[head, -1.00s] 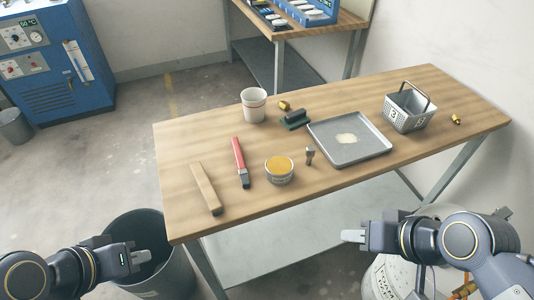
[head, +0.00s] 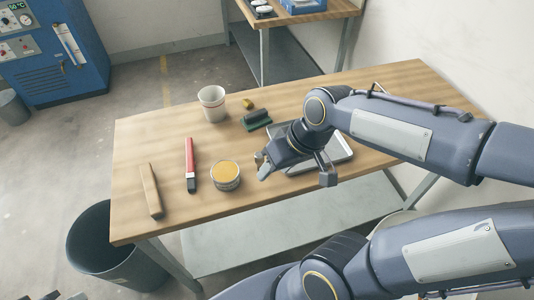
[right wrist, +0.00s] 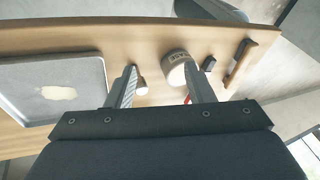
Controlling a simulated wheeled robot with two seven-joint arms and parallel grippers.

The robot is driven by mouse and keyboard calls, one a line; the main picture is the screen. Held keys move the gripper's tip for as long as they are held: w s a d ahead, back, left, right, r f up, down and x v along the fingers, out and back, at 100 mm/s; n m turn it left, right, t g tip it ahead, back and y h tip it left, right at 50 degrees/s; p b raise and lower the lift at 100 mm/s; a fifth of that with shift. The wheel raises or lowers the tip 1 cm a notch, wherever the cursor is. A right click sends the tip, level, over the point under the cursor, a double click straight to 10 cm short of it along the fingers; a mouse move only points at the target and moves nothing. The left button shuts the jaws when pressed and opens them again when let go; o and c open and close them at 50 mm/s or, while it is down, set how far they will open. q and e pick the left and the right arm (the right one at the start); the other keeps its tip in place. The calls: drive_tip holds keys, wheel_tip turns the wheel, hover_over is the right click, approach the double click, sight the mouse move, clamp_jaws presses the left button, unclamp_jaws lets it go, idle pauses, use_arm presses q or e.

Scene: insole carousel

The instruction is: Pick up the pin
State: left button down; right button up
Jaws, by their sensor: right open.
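The pin (head: 259,157) is a small metallic piece with a pale end. It stands on the wooden table between the can and the tray, partly hidden in the head view by a finger of my right gripper. My right gripper (head: 296,174) is open and empty, low near the table's front edge. In the right wrist view, the pin (right wrist: 141,86) shows between the spread fingers of the right gripper (right wrist: 163,88), close to the left finger. Only dark tips of my left gripper (head: 62,296) show at the bottom left edge.
A can with yellow contents (head: 225,176) stands left of the pin. The metal tray (right wrist: 62,92) lies on its other side. A red-handled tool (head: 190,165), wooden bar (head: 150,190), white cup (head: 212,104) and green-based block (head: 256,119) are also on the table (head: 140,145).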

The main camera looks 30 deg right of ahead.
sight(260, 163)
drive_tip(key=w+f+n+g+h+p, duration=0.1)
drive_tip(key=w, duration=0.2)
drive_tip(key=w+d+f+g+h+p, duration=0.1)
drive_tip(key=w, duration=0.2)
drive_tip(key=w+f+n+g+p, duration=0.1)
drive_tip(key=w+p, duration=0.1)
drive_tip(key=w, duration=0.2)
drive_tip(key=shift+d+n+h, duration=0.15)
drive_tip(key=shift+n+h, duration=0.15)
drive_tip(key=shift+h, duration=0.1)
drive_tip(key=f, duration=0.5)
drive_tip(key=f+p, duration=0.1)
drive_tip(key=f, duration=0.2)
drive_tip(key=shift+w+d+f, duration=0.2)
drive_tip(key=shift+w+f, duration=0.05)
drive_tip(key=shift+c, duration=0.5)
clamp_jaws()
